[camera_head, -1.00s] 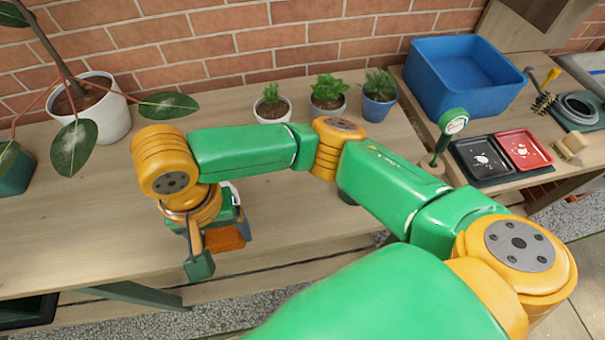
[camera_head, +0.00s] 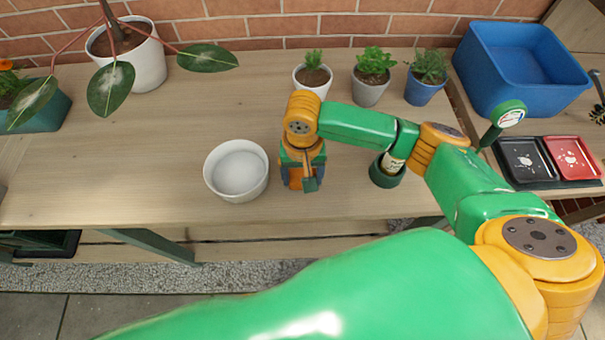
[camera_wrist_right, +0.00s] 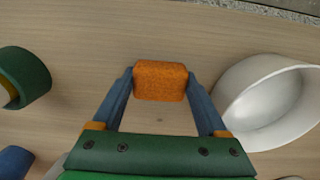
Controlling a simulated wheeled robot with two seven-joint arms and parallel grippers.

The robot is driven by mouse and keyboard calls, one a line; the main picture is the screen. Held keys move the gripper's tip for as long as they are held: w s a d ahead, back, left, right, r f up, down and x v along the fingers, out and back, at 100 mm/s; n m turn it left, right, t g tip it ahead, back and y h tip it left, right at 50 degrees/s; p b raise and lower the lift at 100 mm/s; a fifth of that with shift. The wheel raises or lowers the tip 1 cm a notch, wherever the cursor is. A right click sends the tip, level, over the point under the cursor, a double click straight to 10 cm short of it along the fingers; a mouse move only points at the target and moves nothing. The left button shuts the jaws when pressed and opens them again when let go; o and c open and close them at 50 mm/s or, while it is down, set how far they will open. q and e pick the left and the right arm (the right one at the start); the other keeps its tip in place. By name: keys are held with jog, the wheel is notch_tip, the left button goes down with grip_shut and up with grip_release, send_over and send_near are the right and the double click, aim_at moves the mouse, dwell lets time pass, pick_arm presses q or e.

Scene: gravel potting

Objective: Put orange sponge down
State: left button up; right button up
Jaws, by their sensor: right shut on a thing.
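My right gripper (camera_head: 304,184) is shut on the orange sponge (camera_head: 294,179), over the wooden table, just right of a white bowl (camera_head: 210,186). In the right wrist view the sponge (camera_wrist_right: 160,80) sits between the two blue fingers of the gripper (camera_wrist_right: 160,84), with bare wood around it. The white bowl (camera_wrist_right: 265,105) stands close by on the right there. Whether the sponge touches the table cannot be told. My left gripper is not in view.
A dark green round holder (camera_head: 383,178) stands right of the gripper. Small potted plants (camera_head: 370,92) line the back, with a blue bin (camera_head: 530,85) and black and red trays (camera_head: 530,160) at the right. The table left of the bowl is clear.

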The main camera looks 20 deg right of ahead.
jog(key=shift+f, duration=0.1)
jog(key=o, duration=1.1)
notch_tip(320, 180, up, 12)
jog(key=shift+r+p, duration=0.15)
jog(key=shift+p, duration=0.6)
